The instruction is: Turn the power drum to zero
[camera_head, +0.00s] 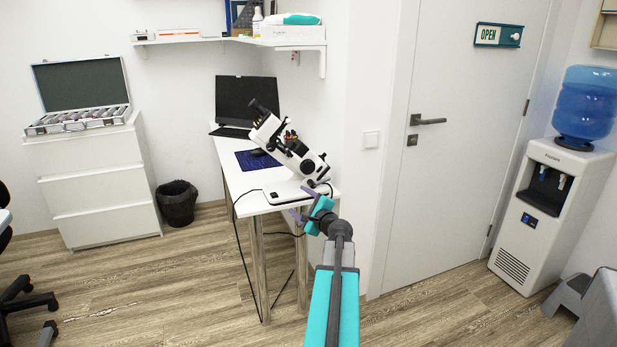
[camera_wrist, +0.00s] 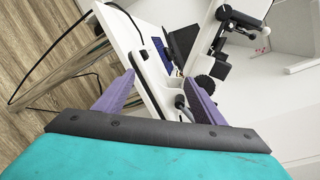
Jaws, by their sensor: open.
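A white tilted instrument (camera_head: 287,150) with a black eyepiece stands on a white base at the near end of the narrow desk. A dark round knob (camera_head: 308,166) sits on its lower side; it looks like the power drum, but its scale is too small to read. The instrument also shows at the upper right of the wrist view (camera_wrist: 207,42), with dark knobs on it. My gripper (camera_wrist: 159,76) has two purple fingers spread apart with nothing between them. In the head view my gripper (camera_head: 301,206) is at the desk's near edge, below the knob and apart from it.
The white desk (camera_head: 232,184) also carries a laptop (camera_head: 247,100) and a blue mat (camera_head: 257,161). Black cables hang by its metal legs. A wall stands close on the right, with a shelf (camera_head: 222,40) above. A bin (camera_head: 177,204) and drawers are left; the floor between is clear.

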